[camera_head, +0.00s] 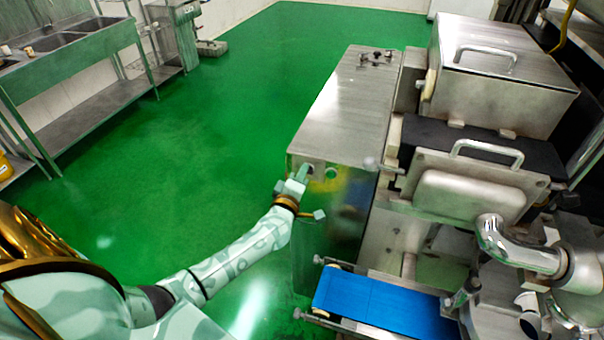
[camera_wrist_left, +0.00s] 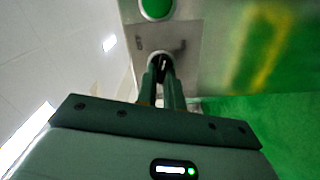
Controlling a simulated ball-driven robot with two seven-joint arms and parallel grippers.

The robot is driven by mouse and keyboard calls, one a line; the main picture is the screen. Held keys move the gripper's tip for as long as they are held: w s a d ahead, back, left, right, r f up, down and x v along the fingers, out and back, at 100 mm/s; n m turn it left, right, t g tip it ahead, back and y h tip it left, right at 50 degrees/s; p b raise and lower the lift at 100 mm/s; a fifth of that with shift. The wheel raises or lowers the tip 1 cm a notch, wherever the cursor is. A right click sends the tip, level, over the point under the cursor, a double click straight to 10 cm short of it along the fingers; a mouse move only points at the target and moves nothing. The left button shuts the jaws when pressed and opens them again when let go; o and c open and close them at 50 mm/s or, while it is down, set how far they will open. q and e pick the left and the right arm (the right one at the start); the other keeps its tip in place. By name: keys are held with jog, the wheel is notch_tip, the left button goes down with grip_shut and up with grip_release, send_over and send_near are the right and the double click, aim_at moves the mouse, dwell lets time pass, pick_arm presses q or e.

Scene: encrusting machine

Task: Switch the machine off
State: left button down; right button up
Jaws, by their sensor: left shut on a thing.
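The encrusting machine (camera_head: 345,110) is a large steel unit on the right side of the head view. My left gripper (camera_head: 301,174) is at the near end panel of its steel cabinet. In the left wrist view, the two fingers of my gripper (camera_wrist_left: 163,72) are shut on a small dark round switch (camera_wrist_left: 155,59), which they partly hide. Its setting cannot be told. A green button (camera_wrist_left: 157,7) sits beside the switch; it also shows in the head view (camera_head: 331,173). My right gripper is not in view.
A blue conveyor belt (camera_head: 375,303) sticks out below, to the right of my left arm. A steel sink table (camera_head: 75,50) stands at the far left. The green floor (camera_head: 210,130) between is clear.

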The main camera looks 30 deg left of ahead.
pick_arm(q)
jog(key=n, duration=0.3)
jog(key=n+b, duration=0.1)
jog(key=n, duration=0.3)
jog(key=f+n+b, duration=0.1)
jog(key=n, duration=0.3)
jog(key=shift+d, duration=0.1)
dwell(0.6)
jog(key=c, duration=1.5)
grip_release()
jog(key=shift+r+n, duration=0.1)
jog(key=shift+n, duration=0.2)
jog(key=shift+s, duration=0.15)
jog(key=v, duration=1.6)
jog(key=shift+d, duration=0.2)
